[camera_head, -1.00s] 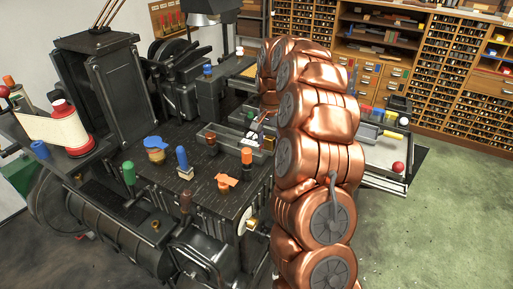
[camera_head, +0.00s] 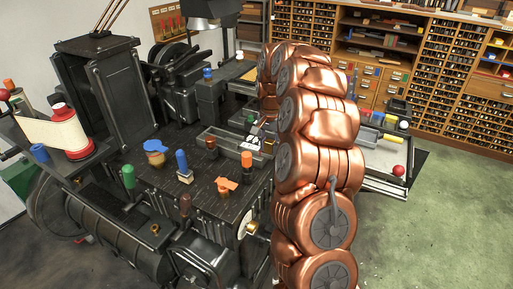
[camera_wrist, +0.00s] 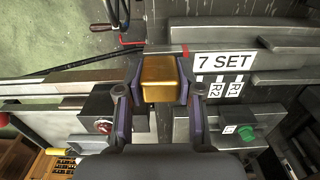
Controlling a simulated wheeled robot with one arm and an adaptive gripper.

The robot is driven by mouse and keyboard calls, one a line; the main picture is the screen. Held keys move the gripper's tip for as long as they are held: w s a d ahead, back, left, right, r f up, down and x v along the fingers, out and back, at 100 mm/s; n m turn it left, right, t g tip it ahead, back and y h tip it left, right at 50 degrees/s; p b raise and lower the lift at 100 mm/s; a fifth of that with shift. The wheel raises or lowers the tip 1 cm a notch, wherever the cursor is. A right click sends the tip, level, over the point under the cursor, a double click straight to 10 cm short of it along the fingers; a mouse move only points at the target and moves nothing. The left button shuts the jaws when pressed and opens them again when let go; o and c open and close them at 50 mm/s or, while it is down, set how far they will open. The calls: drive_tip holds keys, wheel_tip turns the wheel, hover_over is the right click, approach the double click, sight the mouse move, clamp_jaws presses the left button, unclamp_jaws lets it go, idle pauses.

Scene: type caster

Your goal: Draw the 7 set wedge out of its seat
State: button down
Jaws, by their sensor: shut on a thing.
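The 7 set wedge (camera_wrist: 160,76) shows in the wrist view as a brass-gold block. My gripper (camera_wrist: 160,95) is shut on it, with one finger against each side. A white label reading "7 SET" (camera_wrist: 224,62) lies just right of the block, with smaller R1 and R2 tags below it. The seat is hidden under the block and my gripper, so how far the wedge stands out of it cannot be told there. In the head view the label (camera_head: 251,142) is visible on the dark machine bed, while my copper arm hides most of the gripper.
A green knob (camera_wrist: 246,133) and a red knob (camera_wrist: 103,126) sit on blocks either side of the gripper. An orange-topped peg (camera_head: 246,158), a blue-handled tool (camera_head: 182,162) and other handles stand on the bed. Grey trays and rails lie close by.

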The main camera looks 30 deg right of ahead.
drive_tip(key=shift+s+d+b, duration=0.35)
drive_tip(key=shift+s+b, duration=0.2)
idle(0.5)
drive_tip(key=s+d+b, duration=0.5)
drive_tip(key=s+d, duration=0.2)
drive_tip(key=s, duration=0.5)
drive_tip(key=shift+b, duration=0.3)
idle(1.6)
drive_tip(key=shift+d, duration=0.1)
